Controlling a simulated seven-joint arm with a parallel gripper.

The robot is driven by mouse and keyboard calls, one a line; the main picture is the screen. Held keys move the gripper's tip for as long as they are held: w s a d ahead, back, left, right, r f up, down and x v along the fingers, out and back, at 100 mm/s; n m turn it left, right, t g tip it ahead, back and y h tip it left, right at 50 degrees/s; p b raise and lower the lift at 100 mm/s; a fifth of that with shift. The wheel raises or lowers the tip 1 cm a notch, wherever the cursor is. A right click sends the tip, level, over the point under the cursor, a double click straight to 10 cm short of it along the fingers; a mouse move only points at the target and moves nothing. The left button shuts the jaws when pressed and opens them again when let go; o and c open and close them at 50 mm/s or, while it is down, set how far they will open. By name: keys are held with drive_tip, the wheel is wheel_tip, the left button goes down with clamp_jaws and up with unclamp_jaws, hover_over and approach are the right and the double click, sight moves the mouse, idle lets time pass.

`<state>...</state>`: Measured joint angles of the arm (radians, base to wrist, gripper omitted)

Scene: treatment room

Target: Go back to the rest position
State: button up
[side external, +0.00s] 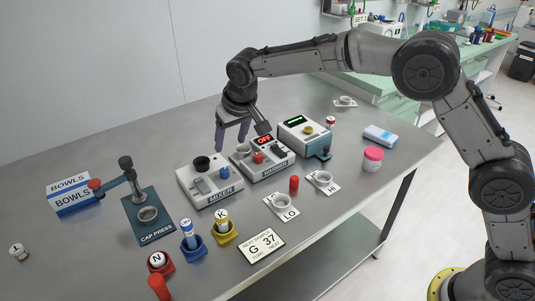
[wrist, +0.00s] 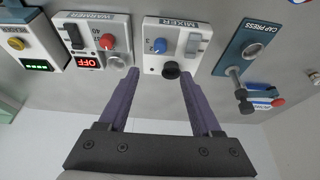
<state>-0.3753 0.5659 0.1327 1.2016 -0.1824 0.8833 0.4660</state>
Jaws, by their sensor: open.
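My gripper (side external: 231,145) hangs over the back of the steel table, fingers pointing down, above the area between the mixer (side external: 209,183) and the warmer (side external: 262,164). Its two purple fingers are apart with nothing between them. In the wrist view my gripper (wrist: 160,72) is also open and empty, its fingertips near the mixer (wrist: 178,45) and its black knob. The gap between the fingertips and the machines is hard to judge. The warmer shows a red OFF display.
The cap press (side external: 149,216) and bowls box (side external: 71,193) stand at left. A reader with a green display (side external: 305,133) stands right of the warmer. Several tubes, LO (side external: 282,206) and HI (side external: 322,183) cards with cups, and a G 37 card (side external: 261,246) lie in front.

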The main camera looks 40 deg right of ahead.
drive_tip(key=s+d+r+m+t, duration=0.1)
drive_tip(key=s+d+r, duration=0.3)
drive_tip(key=d+r, duration=0.3)
drive_tip(key=s+d+r+m+t, duration=0.1)
drive_tip(key=s+d+r, duration=0.3)
drive_tip(key=r, duration=0.6)
drive_tip(key=s+d+r+t, duration=0.1)
drive_tip(key=s+d, duration=0.2)
drive_tip(key=s, duration=0.4)
drive_tip(key=s+d+r, duration=0.1)
drive_tip(key=s+d, duration=0.3)
drive_tip(key=s, duration=0.4)
drive_tip(key=s+f+n+g, duration=0.1)
drive_tip(key=s+f, duration=0.5)
drive_tip(key=s, duration=0.3)
drive_tip(key=s+d+f+n, duration=0.1)
drive_tip(key=s+f, duration=0.5)
drive_tip(key=s, duration=0.2)
drive_tip(key=shift+s+f+g, duration=0.35)
drive_tip(key=shift+s+g, duration=0.05)
drive_tip(key=shift+d, duration=0.1)
